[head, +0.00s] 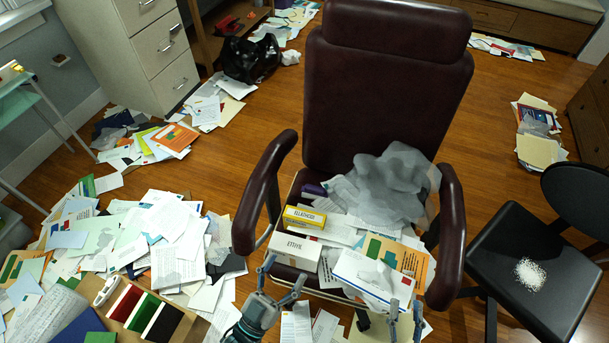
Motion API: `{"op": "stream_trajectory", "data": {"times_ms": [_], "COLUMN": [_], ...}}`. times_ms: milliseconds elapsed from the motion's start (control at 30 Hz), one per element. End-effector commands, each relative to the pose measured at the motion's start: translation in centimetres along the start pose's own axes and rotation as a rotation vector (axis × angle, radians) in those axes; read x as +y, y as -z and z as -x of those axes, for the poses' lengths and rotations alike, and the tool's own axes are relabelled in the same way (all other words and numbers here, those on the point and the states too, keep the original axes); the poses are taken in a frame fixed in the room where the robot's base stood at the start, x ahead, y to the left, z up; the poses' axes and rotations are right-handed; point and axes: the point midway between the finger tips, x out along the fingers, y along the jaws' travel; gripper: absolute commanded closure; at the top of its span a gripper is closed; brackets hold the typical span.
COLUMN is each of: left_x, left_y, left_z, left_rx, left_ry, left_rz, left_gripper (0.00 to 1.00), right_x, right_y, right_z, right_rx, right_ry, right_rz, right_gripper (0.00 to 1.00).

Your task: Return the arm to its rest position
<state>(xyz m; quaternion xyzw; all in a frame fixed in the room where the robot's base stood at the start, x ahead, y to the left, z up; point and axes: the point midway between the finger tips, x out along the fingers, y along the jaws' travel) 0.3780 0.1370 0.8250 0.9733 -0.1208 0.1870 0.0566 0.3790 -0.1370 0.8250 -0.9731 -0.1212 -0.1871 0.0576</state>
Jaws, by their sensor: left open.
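My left gripper (286,270) is at the bottom centre of the head view, by the front left of the chair seat. Its fingers are spread and nothing is between them. Its arm is mostly cut off by the bottom edge. My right gripper (406,308) shows only its fingers at the bottom edge, in front of the seat's right side. The fingers stand apart with no object seen between them; the rest is out of frame. A dark red office chair (380,80) stands in front of me, its seat covered with papers.
On the seat are a white box (295,251), a yellow box (304,217) and a grey translucent bag (390,185). Papers (170,230) litter the floor at left. A black chair (540,265) stands at right, a drawer cabinet (140,50) at upper left. Open floor (480,140) lies behind the chair.

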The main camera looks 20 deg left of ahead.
Motion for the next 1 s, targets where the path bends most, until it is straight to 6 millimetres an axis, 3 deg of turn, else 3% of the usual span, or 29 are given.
{"op": "stream_trajectory", "data": {"times_ms": [167, 267, 367, 467, 500, 567, 600, 700, 800, 900, 1000], "left_x": [0.0, 0.0, -0.2, -1.0, -1.4, -2.1, -2.6, -3.6, -4.1, -4.4, -4.5], "left_y": [-0.1, -1.4, -5.4, -11.8, -14.5, -18.2, -20.3, -23.9, -25.4, -25.7, -25.6], "left_z": [0.0, -0.2, 0.1, 2.5, 4.3, 7.7, 10.4, 17.8, 24.6, 29.7, 32.6], "left_rx": [-0.003, -0.063, -0.236, -0.519, -0.649, -0.844, -0.972, -1.269, -1.508, -1.676, -1.771], "left_ry": [-0.001, -0.002, 0.001, 0.012, 0.02, 0.032, 0.042, 0.067, 0.087, 0.102, 0.111], "left_rz": [0.0, -0.006, -0.02, -0.038, -0.045, -0.051, -0.054, -0.055, -0.051, -0.045, -0.041], "left_gripper": [0.23, 0.23, 0.23, 0.23, 0.23, 0.23, 0.23, 0.23, 0.23, 0.23, 0.23], "right_x": [0.0, 0.0, 0.3, 1.1, 1.5, 2.2, 2.6, 3.6, 4.2, 4.5, 4.6], "right_y": [0.2, -1.1, -5.2, -11.6, -14.4, -18.1, -20.2, -23.8, -25.3, -25.6, -25.5], "right_z": [-0.1, -0.2, 0.1, 2.4, 4.2, 7.7, 10.4, 17.8, 24.6, 29.7, 32.7], "right_rx": [0.004, -0.058, -0.232, -0.517, -0.649, -0.844, -0.972, -1.269, -1.508, -1.676, -1.772], "right_ry": [0.001, 0.002, -0.001, -0.014, -0.021, -0.034, -0.044, -0.068, -0.089, -0.104, -0.113], "right_rz": [0.001, 0.008, 0.022, 0.04, 0.046, 0.052, 0.055, 0.056, 0.052, 0.046, 0.041], "right_gripper": [0.6, 0.6, 0.6, 0.6, 0.6, 0.6, 0.6, 0.6, 0.6, 0.6, 0.6]}}
